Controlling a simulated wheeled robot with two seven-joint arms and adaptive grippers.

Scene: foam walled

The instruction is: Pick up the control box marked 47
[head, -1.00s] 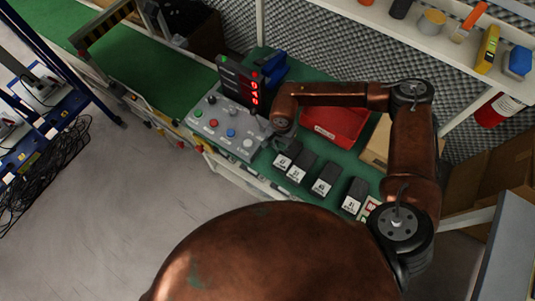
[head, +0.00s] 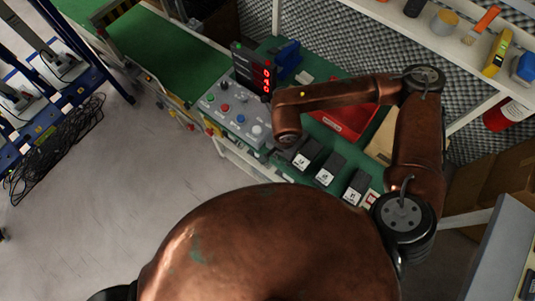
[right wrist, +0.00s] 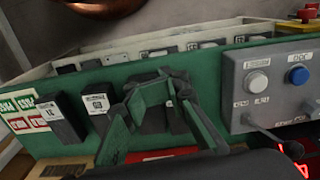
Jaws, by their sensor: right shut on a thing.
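Several dark control boxes with white labels stand in a row on the green bench: one (head: 308,153), a middle one (head: 331,168) and one at the right end (head: 357,187). Their numbers are too small to read in the head view, so I cannot tell which is 47. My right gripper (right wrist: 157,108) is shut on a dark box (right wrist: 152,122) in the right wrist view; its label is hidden. In the head view my right wrist hides the row's left end. Two labelled boxes (right wrist: 63,120) (right wrist: 97,108) stand left of the fingers. My left gripper is not in view.
A grey button panel (head: 236,116) with a red-digit display (head: 253,70) stands close to the left of my right wrist. A red tray (head: 343,122) lies behind the boxes. A shelf (head: 420,32) with tools runs above. Cables (head: 60,140) lie on the floor.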

